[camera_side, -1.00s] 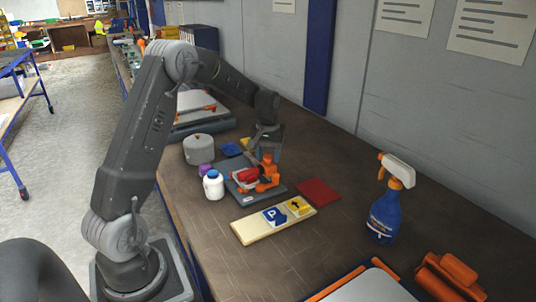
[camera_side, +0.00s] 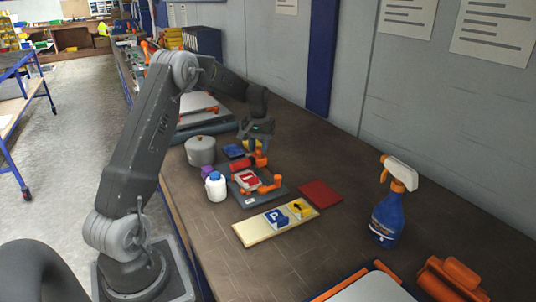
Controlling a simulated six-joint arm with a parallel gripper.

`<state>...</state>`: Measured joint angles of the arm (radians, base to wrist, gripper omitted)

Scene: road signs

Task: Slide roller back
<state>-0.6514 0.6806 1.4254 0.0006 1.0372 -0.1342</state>
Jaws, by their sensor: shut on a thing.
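The roller (camera_side: 241,164) is red with an orange mount, and sits at the far end of a dark grey press base (camera_side: 262,197). My gripper (camera_side: 258,146) is above the roller's orange mount and shut on the roller; the exact grip is small and partly hidden. A red-and-white sign (camera_side: 247,180) lies on the base on the near side of the roller. An orange fitting (camera_side: 272,185) is at the base's right side.
A cream board (camera_side: 250,233) holds a blue P sign (camera_side: 277,217) and a yellow arrow sign (camera_side: 301,208). A white bottle (camera_side: 215,187), grey pot (camera_side: 200,151), red square (camera_side: 319,194) and spray bottle (camera_side: 387,212) stand around.

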